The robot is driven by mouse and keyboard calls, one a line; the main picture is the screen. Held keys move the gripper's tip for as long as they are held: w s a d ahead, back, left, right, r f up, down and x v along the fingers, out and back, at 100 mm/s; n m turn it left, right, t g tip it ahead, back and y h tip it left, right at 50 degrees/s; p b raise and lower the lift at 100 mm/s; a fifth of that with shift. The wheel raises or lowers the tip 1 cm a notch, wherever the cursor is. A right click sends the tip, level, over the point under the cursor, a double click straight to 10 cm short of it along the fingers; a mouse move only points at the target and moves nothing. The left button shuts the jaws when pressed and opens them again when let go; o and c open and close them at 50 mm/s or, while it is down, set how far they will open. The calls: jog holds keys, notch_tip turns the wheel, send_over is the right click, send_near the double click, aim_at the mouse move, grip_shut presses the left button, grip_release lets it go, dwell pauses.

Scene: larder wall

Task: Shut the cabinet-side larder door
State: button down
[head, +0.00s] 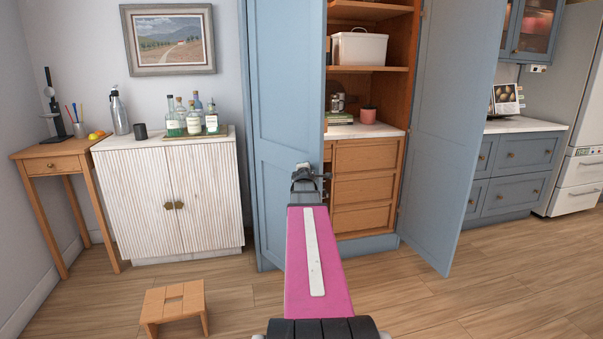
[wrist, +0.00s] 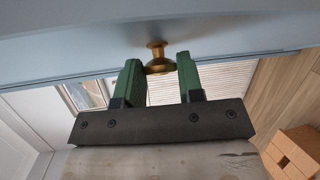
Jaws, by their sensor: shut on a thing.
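The blue larder stands open in the head view, with wooden shelves and drawers (head: 366,172) showing inside. Its left door (head: 283,90), on the side of the white ribbed cabinet (head: 170,200), stands partly open and hides the larder's left part. Its right door (head: 449,130) stands wide open. My gripper (head: 307,174) is at the left door's right part. In the wrist view, the green fingers of my gripper (wrist: 159,66) are shut on a brass knob (wrist: 157,48), which sticks out from the blue door face (wrist: 80,45). The head view hides the knob behind my gripper.
A small wooden stool (head: 174,301) stands on the floor at the front left. Bottles on a tray (head: 215,134) top the white cabinet. A wooden side table (head: 50,150) is at far left. Blue drawers (head: 520,168) stand right. Floor between the stool and right door looks clear.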

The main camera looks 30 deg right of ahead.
dwell(0.3)
jog(key=c, duration=0.8)
grip_release()
jog(key=shift+o, duration=0.2)
jog(key=v, duration=1)
jog(key=shift+s+a, duration=0.25)
jog(key=shift+s, duration=0.1)
